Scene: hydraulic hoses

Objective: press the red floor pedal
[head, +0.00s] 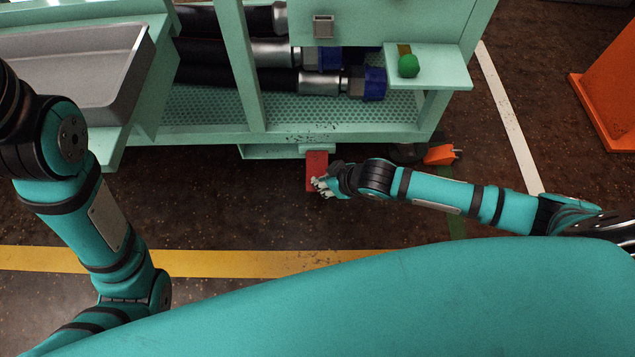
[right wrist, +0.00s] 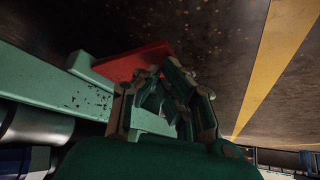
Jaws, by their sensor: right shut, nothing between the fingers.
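The red floor pedal (head: 316,164) sticks out from the bottom front edge of the green bench, low near the floor. My right gripper (head: 322,186) is shut and empty at the pedal's near right part, hiding some of it from the head camera. In the right wrist view the fingers (right wrist: 165,95) overlap the red pedal (right wrist: 128,62) at its edge. I cannot tell whether they touch it. My left arm comes in at the left of the head view, but its gripper is out of frame.
The green bench (head: 350,130) holds black hoses (head: 210,75) with metal and blue ends. A grey tray (head: 75,75) is at left, a green knob (head: 408,66) on a side shelf. An orange object (head: 441,154) lies right of the pedal. A yellow floor line (head: 220,263) crosses open floor.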

